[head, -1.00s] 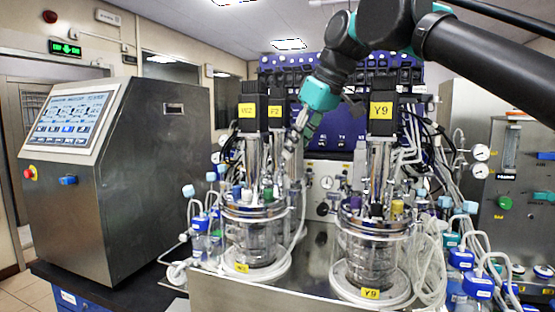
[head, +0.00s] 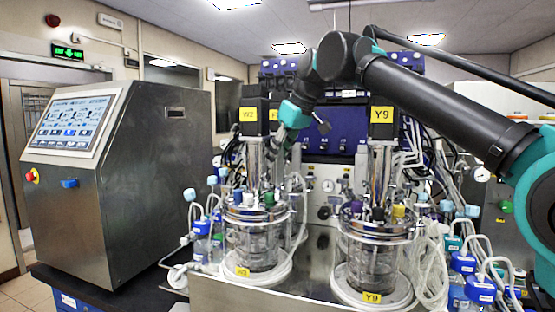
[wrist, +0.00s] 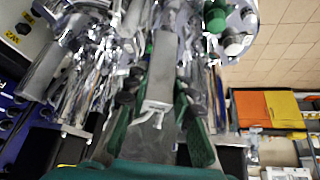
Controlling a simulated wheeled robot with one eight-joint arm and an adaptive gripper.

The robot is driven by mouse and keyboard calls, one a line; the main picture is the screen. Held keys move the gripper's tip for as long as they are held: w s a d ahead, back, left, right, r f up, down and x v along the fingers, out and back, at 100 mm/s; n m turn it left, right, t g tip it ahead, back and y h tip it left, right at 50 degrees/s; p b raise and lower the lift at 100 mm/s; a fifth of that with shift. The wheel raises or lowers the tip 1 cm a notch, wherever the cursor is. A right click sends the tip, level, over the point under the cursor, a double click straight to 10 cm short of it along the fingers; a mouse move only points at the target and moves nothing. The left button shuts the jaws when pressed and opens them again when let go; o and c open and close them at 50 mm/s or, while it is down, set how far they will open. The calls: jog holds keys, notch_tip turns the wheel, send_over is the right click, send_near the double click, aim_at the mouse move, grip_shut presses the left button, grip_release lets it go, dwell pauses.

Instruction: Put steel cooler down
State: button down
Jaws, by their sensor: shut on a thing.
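In the wrist view, a long grey metal piece, which looks like the steel cooler (wrist: 161,72), runs between the two dark green fingers of my gripper (wrist: 157,108). The gripper is shut on it. In the head view my gripper (head: 279,150) is behind and to the right of the left bioreactor's steel column. The cooler cannot be told apart there from the shiny parts around it. The left glass vessel (head: 255,238) stands below, with its crowded head plate near the gripper. I cannot tell whether the cooler's far end touches anything.
The right bioreactor (head: 372,250) with its Y9 motor (head: 382,122) stands to the right. Loose tubes and blue-capped bottles (head: 480,288) crowd the right side. A control console (head: 115,180) stands at the left. Little free room shows around the head plates.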

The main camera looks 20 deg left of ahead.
jog(key=shift+f, duration=0.3)
jog(key=c, duration=1.3)
grip_release()
jog(key=shift+f, duration=0.1)
jog(key=v, duration=1.2)
